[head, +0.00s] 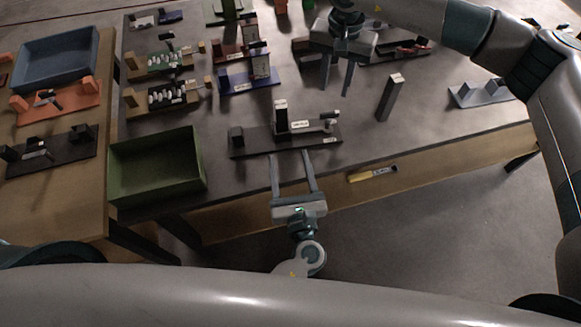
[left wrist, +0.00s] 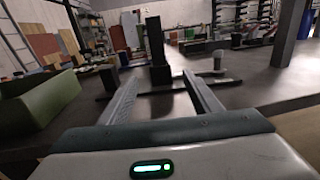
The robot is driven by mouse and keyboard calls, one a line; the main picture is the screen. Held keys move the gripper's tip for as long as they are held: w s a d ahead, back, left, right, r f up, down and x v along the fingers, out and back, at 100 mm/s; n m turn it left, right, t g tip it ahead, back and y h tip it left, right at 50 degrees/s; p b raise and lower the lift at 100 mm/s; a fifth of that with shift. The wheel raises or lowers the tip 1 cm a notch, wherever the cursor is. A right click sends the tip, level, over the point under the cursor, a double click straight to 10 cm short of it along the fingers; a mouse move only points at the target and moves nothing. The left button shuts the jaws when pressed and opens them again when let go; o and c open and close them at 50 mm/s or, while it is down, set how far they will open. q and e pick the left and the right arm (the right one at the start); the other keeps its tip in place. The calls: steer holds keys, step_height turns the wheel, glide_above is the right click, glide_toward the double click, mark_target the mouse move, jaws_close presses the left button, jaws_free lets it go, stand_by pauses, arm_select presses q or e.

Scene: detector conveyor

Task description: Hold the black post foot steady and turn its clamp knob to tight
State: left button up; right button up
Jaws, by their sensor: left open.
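The black post foot (head: 262,142) lies near the table's front edge, a flat dark base with an upright black block. It also shows ahead in the left wrist view (left wrist: 157,45). A grey knob (head: 329,125) stands at its right end, also in the left wrist view (left wrist: 218,62); its tightness cannot be read. My left gripper (head: 290,153) is open and empty at the base's front edge, fingers pointing at the block; contact is unclear. My right gripper (head: 338,90) is open and empty, pointing down above the table, behind and right of the foot.
A green bin (head: 157,187) stands left of the foot, and a grey upright block (head: 389,98) stands to its right. Fixtures with small parts (head: 172,95) fill the back left. Table around the grey block is clear.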

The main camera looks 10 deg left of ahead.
arm_select(q)
steer(key=x, duration=1.5)
steer(key=shift+w, duration=0.3)
jaws_close()
arm_select(e)
steer(key=shift+c, duration=0.5)
step_height(320, 180, up, 2)
steer(key=m, duration=1.1)
steer(key=shift+r+m, duration=0.1)
steer(key=shift+m, duration=0.3)
